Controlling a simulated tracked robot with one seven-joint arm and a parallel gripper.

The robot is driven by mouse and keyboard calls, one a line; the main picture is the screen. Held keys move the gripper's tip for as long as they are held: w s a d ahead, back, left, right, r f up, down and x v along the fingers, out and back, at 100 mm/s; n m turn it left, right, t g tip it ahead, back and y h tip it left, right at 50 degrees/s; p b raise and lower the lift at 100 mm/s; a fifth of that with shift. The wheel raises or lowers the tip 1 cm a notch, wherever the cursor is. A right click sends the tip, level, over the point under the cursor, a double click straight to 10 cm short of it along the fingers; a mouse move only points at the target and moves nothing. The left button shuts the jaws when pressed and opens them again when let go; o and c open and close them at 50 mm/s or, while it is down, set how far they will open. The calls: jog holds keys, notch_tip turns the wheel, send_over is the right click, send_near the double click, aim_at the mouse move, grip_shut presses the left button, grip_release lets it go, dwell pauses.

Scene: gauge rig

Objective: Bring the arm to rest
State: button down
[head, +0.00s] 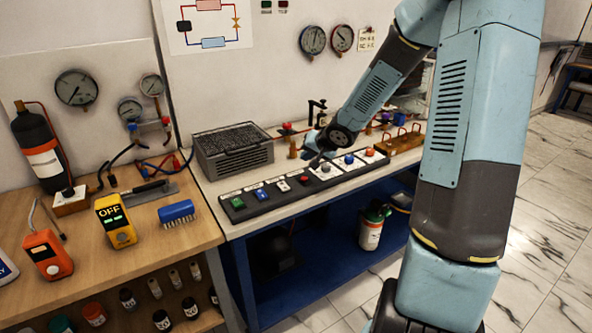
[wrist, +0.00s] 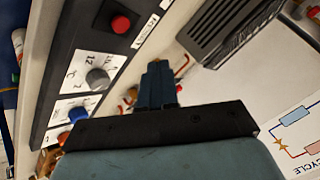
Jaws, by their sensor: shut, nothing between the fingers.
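My arm (head: 456,130) is raised at the right of the head view and bends over toward the bench. My gripper (head: 314,158) is above the bench, close to the control strip (head: 268,203) near its grey knob. In the wrist view my gripper (wrist: 158,68) has its fingers together with nothing between them. The grey knob (wrist: 97,79) and a red button (wrist: 120,24) lie to its left in that view, apart from the fingers. Whether the fingertips touch anything in the head view is too small to tell.
A grey vented box (head: 232,150) stands behind the strip. A wooden block with red loops (head: 400,144) is to the strip's right. The left bench holds a yellow OFF device (head: 116,221), an orange device (head: 47,254) and a blue brush (head: 176,213). Open tiled floor (head: 556,200) lies at right.

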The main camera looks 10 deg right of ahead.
jog(key=s+d+r+n+h, duration=0.1)
jog(key=s+d+r+h, duration=0.15)
jog(key=s+r, duration=0.45)
jog(key=s+d+r+n+h, duration=0.1)
jog(key=s+r+h, duration=0.3)
jog(key=s+r, duration=0.3)
jog(key=s+a+r+n+g+y, duration=0.1)
jog(key=s+a+r, duration=0.1)
jog(key=s, duration=0.9)
jog(key=s+a+r+n+g+y, duration=0.1)
jog(key=s+r, duration=0.3)
jog(key=s, duration=0.7)
jog(key=shift+a+r+g+y, duration=0.15)
jog(key=shift+a+g+y, duration=0.25)
jog(key=shift+y, duration=0.05)
jog(key=shift+s, duration=0.15)
